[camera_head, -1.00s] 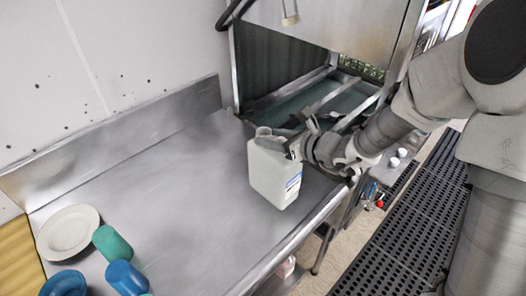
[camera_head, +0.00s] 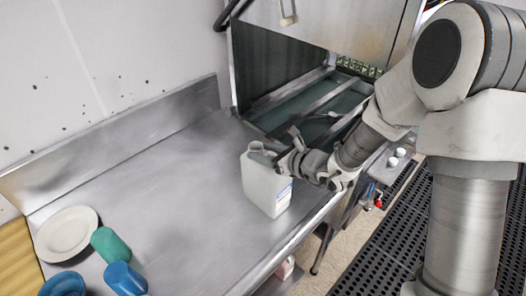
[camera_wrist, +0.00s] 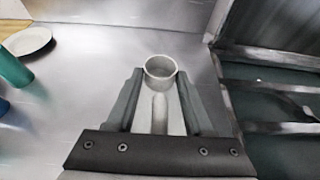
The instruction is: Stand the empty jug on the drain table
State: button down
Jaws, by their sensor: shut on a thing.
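The empty jug (camera_head: 262,187) is a white, boxy container with a round open mouth and a blue-marked label low on its right side. It is upright at the right part of the steel drain table (camera_head: 170,190), near the front edge. I cannot tell whether its base touches the metal. My gripper (camera_head: 283,157) comes from the right and is shut on the jug near its top. In the wrist view, the two dark fingers of my gripper (camera_wrist: 159,105) flank the jug's handle, just below the mouth (camera_wrist: 160,67).
A white plate (camera_head: 66,234), a green cup (camera_head: 110,244), a blue cup (camera_head: 125,279) and a blue bowl (camera_head: 63,285) sit at the table's left end. The dish machine (camera_head: 320,105) stands open behind the jug. The table's middle is clear.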

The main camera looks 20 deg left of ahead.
jog(key=shift+c, duration=1.4)
grip_release()
jog(key=shift+r, duration=0.1)
jog(key=shift+r+p, duration=0.15)
jog(key=shift+p, duration=0.3)
jog(key=v, duration=1.2)
jog(key=shift+b, duration=0.4)
jog(key=shift+s+r, duration=0.1)
